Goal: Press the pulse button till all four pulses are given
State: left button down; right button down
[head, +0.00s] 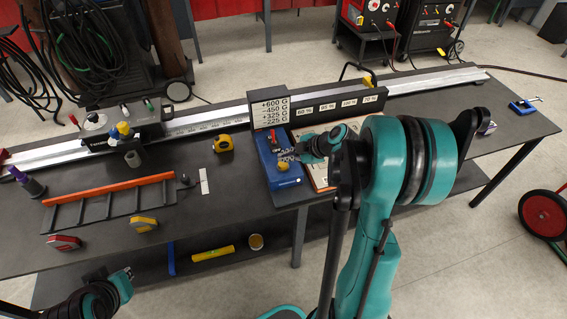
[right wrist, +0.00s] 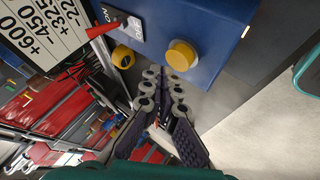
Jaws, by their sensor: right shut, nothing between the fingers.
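The blue pulse box (head: 270,150) stands on the dark bench, with a round yellow button (head: 283,165) on its face. The right wrist view shows the blue box (right wrist: 185,18), its yellow button (right wrist: 182,55) and a red lever (right wrist: 103,29) beside an ON marking. My right gripper (head: 308,147) is shut and empty, just right of the button. In the right wrist view its fingertips (right wrist: 163,77) are just below the button; whether they touch it is not clear. My left gripper (head: 124,274) is low at the bottom left, far from the box; its fingers are unclear.
A board (head: 300,111) behind the box reads +600 G, -450 G, +325 G, -225 G, with percent labels. A long metal rail (head: 205,122) runs along the bench. The bench's right part is mostly clear.

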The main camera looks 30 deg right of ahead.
aim_at(285, 165)
jog(key=shift+r, duration=0.15)
notch_tip(285, 165, up, 6)
jog(key=p, duration=0.4)
jog(key=shift+p, duration=0.3)
dwell(2.9)
jog(key=s+a+r+m+h, duration=0.2)
jog(key=s+a+r+m, duration=0.1)
jog(key=s+a+m, duration=0.4)
jog(key=s+a+r+m+g+h, duration=0.1)
jog(key=s+a+r+m+h, duration=0.1)
jog(key=s+a+m, duration=0.5)
jog(key=s+a+r, duration=0.1)
jog(key=s, duration=0.3)
jog(key=shift+a+r+m, duration=0.3)
jog(key=shift+a+r, duration=0.1)
jog(key=shift+s+d, duration=0.15)
